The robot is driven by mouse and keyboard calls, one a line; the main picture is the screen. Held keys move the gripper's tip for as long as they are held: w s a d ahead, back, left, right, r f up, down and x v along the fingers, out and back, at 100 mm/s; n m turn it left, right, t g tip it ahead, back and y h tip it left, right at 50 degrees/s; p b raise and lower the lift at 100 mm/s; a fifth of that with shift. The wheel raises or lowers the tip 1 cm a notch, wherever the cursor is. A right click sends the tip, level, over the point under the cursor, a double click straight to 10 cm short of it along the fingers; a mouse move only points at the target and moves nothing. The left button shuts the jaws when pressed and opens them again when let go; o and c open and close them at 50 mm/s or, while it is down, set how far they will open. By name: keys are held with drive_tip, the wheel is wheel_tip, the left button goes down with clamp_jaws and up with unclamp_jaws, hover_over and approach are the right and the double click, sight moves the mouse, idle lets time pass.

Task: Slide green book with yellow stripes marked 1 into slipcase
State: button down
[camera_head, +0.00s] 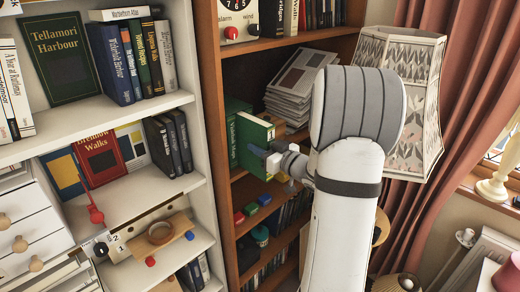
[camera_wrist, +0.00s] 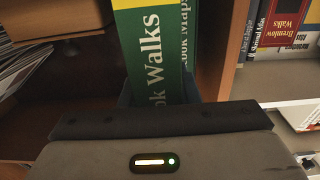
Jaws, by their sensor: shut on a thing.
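The green book (camera_head: 254,140) with yellow at its edge is at the dark brown bookcase in the head view. My gripper (camera_head: 268,158) is shut on it. In the wrist view the book (camera_wrist: 152,60) shows "Walks" in white on its spine and a yellow band near the top; no 1 is visible. A second green spine (camera_wrist: 187,45), reading "Maps", stands close beside it on the right. A dark green shape (camera_head: 236,107) shows behind the held book in the head view. I cannot tell whether it is the slipcase or another book, or how far the held book is in.
A stack of magazines (camera_head: 297,85) lies to the right on the same bookcase. The brown upright (camera_head: 211,75) stands just left of the books. A patterned lampshade (camera_head: 425,95) is close to my arm on the right. Small coloured boxes (camera_head: 251,208) sit on the shelf below.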

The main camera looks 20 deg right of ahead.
sight(247, 139)
drive_tip(key=shift+b+x, duration=0.5)
drive_tip(key=shift+x, duration=2.4)
idle(0.4)
drive_tip(key=shift+r, duration=0.1)
drive_tip(key=c, duration=1.2)
unclamp_jaws()
drive_tip(key=shift+o, duration=0.9)
drive_tip(key=shift+o, duration=0.6)
drive_tip(key=o, duration=0.4)
drive_tip(key=shift+s+a, duration=0.1)
